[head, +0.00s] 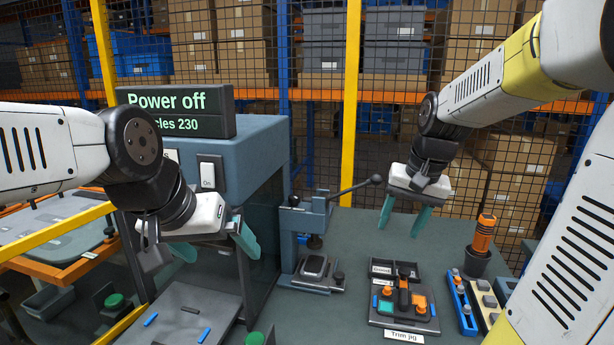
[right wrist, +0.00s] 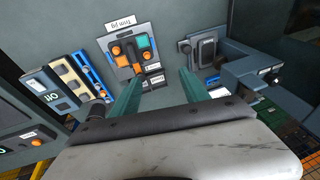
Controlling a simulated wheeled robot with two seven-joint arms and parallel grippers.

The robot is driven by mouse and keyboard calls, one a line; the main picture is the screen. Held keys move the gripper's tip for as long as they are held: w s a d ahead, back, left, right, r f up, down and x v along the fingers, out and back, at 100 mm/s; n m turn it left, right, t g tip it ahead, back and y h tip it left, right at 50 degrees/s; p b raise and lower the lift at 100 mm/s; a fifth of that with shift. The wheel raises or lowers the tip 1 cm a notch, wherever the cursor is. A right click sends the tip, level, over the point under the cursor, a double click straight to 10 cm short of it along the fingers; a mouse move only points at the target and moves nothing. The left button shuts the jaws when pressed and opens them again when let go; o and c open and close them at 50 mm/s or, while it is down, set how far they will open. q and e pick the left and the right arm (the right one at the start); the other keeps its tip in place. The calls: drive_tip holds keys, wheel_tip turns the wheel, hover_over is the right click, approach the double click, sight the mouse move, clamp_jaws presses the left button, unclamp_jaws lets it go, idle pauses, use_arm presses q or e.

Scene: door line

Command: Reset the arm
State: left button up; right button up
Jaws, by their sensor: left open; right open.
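My left gripper (head: 215,246) is at the left in the head view, in front of the blue-grey machine cabinet (head: 262,165). Its green fingers are apart with nothing between them. My right gripper (head: 403,215) hangs above the bench (head: 365,240) in the head view, right of the lever press (head: 312,230). Its green fingers are apart and empty. In the right wrist view its two fingers (right wrist: 158,92) show with a clear gap between them, over the bench and near the trim jig (right wrist: 130,50). Both grippers are clear of the objects.
The trim jig (head: 402,297) lies on the bench. Right of it are a blue block holder (head: 462,300) and an orange-handled tool in a dark cup (head: 476,263). A "Power off" display (head: 175,108) tops the cabinet. A mesh fence with yellow posts (head: 351,100) stands behind.

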drive_tip(key=s+a+r+n+t, duration=0.1)
drive_tip(key=s+a+n, duration=0.1)
drive_tip(key=s, duration=0.5)
drive_tip(key=s+a+r+n+t, duration=0.1)
drive_tip(key=s+a+r+t, duration=0.1)
drive_tip(key=s+a, duration=0.2)
drive_tip(key=s, duration=0.3)
drive_tip(key=shift+n+y, duration=0.4)
drive_tip(key=shift+r, duration=0.1)
